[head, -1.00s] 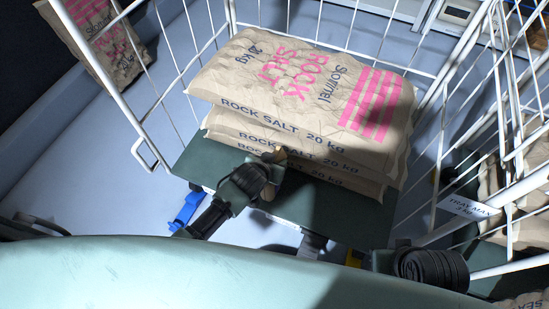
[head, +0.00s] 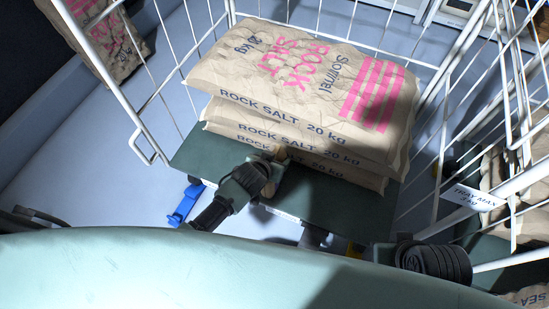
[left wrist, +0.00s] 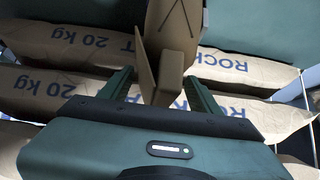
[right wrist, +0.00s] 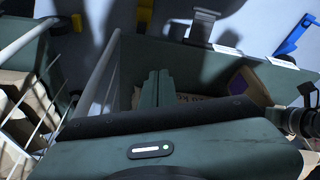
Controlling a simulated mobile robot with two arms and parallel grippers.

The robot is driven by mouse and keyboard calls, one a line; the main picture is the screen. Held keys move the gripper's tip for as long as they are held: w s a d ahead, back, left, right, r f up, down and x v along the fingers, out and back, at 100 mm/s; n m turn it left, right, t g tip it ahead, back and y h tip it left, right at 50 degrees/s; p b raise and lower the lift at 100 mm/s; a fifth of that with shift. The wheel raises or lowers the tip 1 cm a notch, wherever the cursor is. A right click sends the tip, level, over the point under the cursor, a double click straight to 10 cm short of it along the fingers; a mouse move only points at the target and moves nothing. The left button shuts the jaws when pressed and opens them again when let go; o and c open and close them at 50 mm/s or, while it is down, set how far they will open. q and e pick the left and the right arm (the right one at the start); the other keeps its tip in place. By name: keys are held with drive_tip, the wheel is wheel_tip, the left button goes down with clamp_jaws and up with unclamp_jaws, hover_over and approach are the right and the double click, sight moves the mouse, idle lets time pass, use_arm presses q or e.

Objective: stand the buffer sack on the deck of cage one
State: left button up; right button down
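A stack of tan Sorrel rock salt sacks (head: 305,75) lies flat on the green deck (head: 340,208) inside a white wire cage. I cannot tell which sack is the buffer sack. My left gripper (head: 268,166) is at the front of the stack, low over the deck. In the left wrist view its two green fingers (left wrist: 158,80) are spread on either side of a brown cardboard-like piece (left wrist: 172,75), with a gap at the left finger. My right gripper (right wrist: 157,78) has its fingers together, nothing seen between them. Its fingertips are hidden in the head view.
Another rock salt sack (head: 115,45) is upright outside the cage at upper left. White cage wires (head: 165,70) rise at the left. A "TRAY MAX" label (head: 474,197) and more sacks are at the right. A blue clip (head: 186,204) hangs by the deck's front edge.

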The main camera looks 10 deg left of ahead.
use_arm(q)
drive_tip(key=shift+r, duration=0.1)
drive_tip(key=p+v, duration=0.2)
drive_tip(key=v, duration=0.2)
drive_tip(key=shift+r, duration=0.15)
drive_tip(key=p+v, duration=0.3)
drive_tip(key=v, duration=0.4)
drive_tip(key=s+a+f+g, duration=0.1)
drive_tip(key=s+a+g, duration=0.2)
drive_tip(key=s, duration=0.5)
drive_tip(key=s+a+f+g+y, duration=0.1)
drive_tip(key=s+a+g, duration=0.1)
drive_tip(key=s+a, duration=0.3)
drive_tip(key=s, duration=0.3)
drive_tip(key=shift+a+g+y, duration=0.3)
drive_tip(key=shift+g, duration=0.1)
use_arm(e)
drive_tip(key=s+x, duration=0.1)
drive_tip(key=x, duration=0.6)
drive_tip(key=shift+f+g, duration=0.4)
drive_tip(key=shift+f, duration=0.2)
use_arm(q)
drive_tip(key=shift+f, duration=0.1)
use_arm(e)
drive_tip(key=shift+a, duration=0.1)
